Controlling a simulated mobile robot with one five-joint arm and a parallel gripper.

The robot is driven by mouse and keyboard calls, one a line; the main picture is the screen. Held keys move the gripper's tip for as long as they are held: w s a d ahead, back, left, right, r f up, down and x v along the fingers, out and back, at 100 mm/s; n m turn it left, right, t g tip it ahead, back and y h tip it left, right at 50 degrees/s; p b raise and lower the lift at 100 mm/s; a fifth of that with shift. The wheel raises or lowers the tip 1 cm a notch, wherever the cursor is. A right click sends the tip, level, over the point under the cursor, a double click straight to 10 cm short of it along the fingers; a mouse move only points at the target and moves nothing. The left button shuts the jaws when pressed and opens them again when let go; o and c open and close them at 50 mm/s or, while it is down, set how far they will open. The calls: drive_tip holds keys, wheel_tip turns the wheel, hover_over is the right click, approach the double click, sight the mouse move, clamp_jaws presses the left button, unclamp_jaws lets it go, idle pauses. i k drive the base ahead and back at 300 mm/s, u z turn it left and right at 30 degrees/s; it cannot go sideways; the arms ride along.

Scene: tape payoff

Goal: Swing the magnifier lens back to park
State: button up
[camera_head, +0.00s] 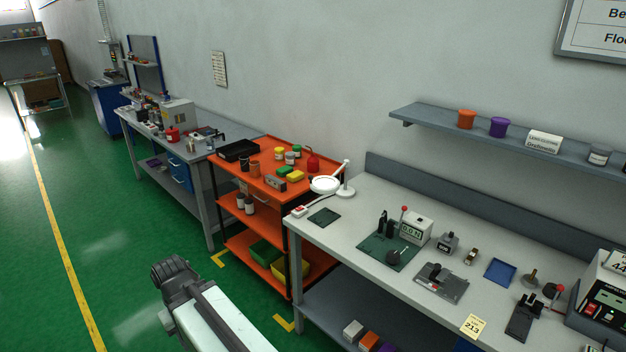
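The magnifier is a white lamp with a round lens head (325,185) on a jointed arm and a round white base (345,192). It stands at the far left corner of the grey workbench (350,218). Its lens is to the left of the base, near the bench's left edge and in front of the orange cart in the picture. My arm (208,318) reaches up from the bottom, with a dark end (175,273) over the green floor. It is well apart from the magnifier. No fingers can be made out there, and nothing is seen held.
An orange cart (262,182) with cans and boxes stands left of the bench. On the bench are a dark pad (324,216), a green mat (372,249) with a force gauge (413,229), and a grey fixture (440,283). Green floor is clear at left.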

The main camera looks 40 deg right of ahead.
sight(323, 185)
drive_tip(key=z, duration=0.05)
drive_tip(key=i, duration=1)
drive_tip(key=u, duration=0.1)
